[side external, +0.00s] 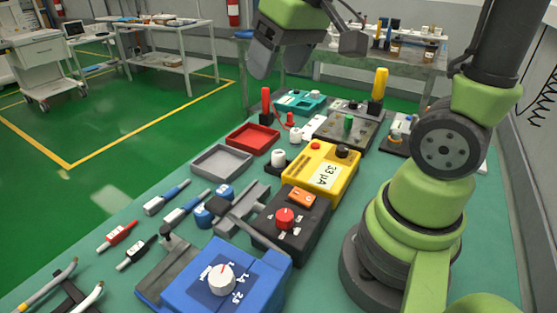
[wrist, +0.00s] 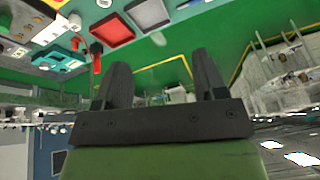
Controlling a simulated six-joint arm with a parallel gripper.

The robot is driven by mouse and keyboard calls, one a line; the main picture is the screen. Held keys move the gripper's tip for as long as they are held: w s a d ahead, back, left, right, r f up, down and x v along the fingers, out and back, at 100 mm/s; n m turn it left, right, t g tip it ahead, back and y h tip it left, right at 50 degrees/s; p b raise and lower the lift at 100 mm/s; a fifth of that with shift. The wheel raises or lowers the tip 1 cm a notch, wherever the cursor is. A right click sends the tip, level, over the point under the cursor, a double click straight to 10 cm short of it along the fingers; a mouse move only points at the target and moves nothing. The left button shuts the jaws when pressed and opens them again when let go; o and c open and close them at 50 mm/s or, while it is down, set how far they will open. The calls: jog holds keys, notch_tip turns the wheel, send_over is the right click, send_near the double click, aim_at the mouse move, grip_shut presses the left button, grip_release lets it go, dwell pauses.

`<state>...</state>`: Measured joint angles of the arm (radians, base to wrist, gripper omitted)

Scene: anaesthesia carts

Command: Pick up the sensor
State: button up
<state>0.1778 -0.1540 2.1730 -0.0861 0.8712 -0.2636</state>
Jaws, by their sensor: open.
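My gripper (side external: 308,52) is raised high over the far part of the green bench. Its jaws are apart with nothing between them. In the wrist view the two dark fingers (wrist: 161,62) are spread, and they face out past the bench edge toward the room. I cannot tell for sure which thing is the sensor. Small candidates on the bench are blue-and-white pen-like pieces (side external: 167,198), a red one (side external: 117,235), a black one (side external: 137,253) and blue cylindrical pieces (side external: 224,192). All lie well apart from my gripper.
A red tray (side external: 231,143) and a grey tray (side external: 193,162) lie along the left edge. A yellow meter (side external: 347,181), a black box with a red knob (side external: 317,227) and a blue dial box (side external: 261,269) fill the middle and front. Upright yellow (side external: 379,84) and red handles (side external: 266,92) stand at the back.

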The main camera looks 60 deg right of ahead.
jog(key=w+d+f+g, duration=0.2)
jog(key=w+d+f, duration=0.2)
jog(key=f, duration=0.1)
jog(key=n+g, duration=0.2)
jog(key=n, duration=0.1)
send_over(279, 153)
notch_tip(279, 153, down, 12)
jog(key=shift+a+f, duration=0.1)
jog(key=shift+a, duration=0.05)
notch_tip(279, 153, down, 4)
jog(key=shift+r, duration=0.25)
jog(key=shift+w+d+f, duration=0.1)
jog(key=shift+f, duration=1.45)
jog(key=shift+d+f, duration=0.1)
jog(key=shift+f, duration=1.45)
jog(key=c, duration=1.1)
